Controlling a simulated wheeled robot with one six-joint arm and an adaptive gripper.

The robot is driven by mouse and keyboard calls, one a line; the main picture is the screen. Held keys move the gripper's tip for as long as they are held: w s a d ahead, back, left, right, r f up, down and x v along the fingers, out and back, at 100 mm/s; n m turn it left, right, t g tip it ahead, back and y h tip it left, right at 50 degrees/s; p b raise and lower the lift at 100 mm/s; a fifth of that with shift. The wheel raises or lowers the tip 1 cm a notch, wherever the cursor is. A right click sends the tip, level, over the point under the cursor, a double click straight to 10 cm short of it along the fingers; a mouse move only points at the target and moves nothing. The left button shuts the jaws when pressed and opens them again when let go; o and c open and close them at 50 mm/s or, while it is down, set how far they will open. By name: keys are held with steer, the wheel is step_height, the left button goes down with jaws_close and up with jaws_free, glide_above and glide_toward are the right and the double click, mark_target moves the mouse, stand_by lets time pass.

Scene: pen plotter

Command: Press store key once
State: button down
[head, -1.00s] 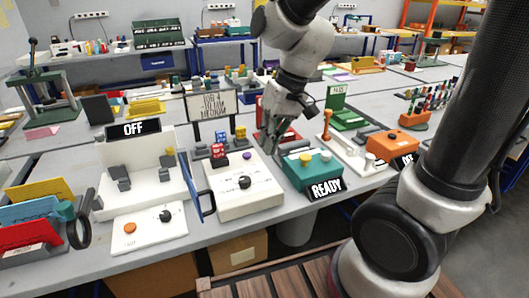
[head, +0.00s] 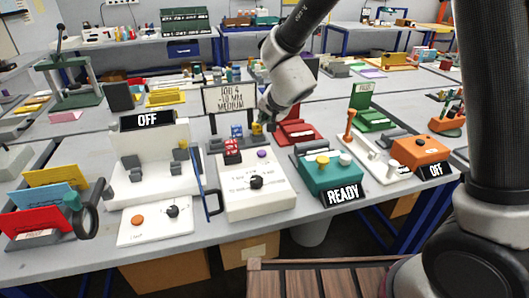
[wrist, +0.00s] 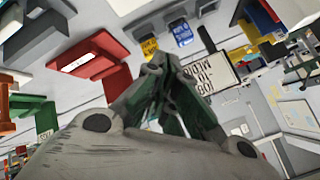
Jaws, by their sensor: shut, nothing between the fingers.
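My gripper (head: 268,124) is shut and empty, raised behind the white control box and beside the job sign; in the wrist view its fingertips (wrist: 160,68) meet near the middle. The white control box (head: 236,205) has a black knob (head: 257,182) and a purple button (head: 262,154). The teal unit (head: 332,180) has a yellow knob (head: 322,161), a white knob (head: 345,159) and a READY display (head: 342,194). The white panel (head: 155,232) has an orange button (head: 137,221) and a black knob (head: 172,211). I cannot read which key is marked store.
A sign reading JOB 4, -10 MM, MEDIUM (head: 229,98) stands behind the white box. Red and blue blocks (head: 233,150) sit at its back edge. A red stand (head: 297,133) is just right of my gripper. An orange unit (head: 422,151) with an OFF display is further right.

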mark_target(265, 151)
steer(key=shift+f, duration=0.1)
steer(key=shift+a+f, duration=0.1)
steer(key=shift+f, duration=4.2)
steer(key=shift+f, duration=0.15)
steer(key=shift+f, duration=0.25)
steer(key=shift+f, duration=0.5)
steer(key=shift+r, duration=0.9)
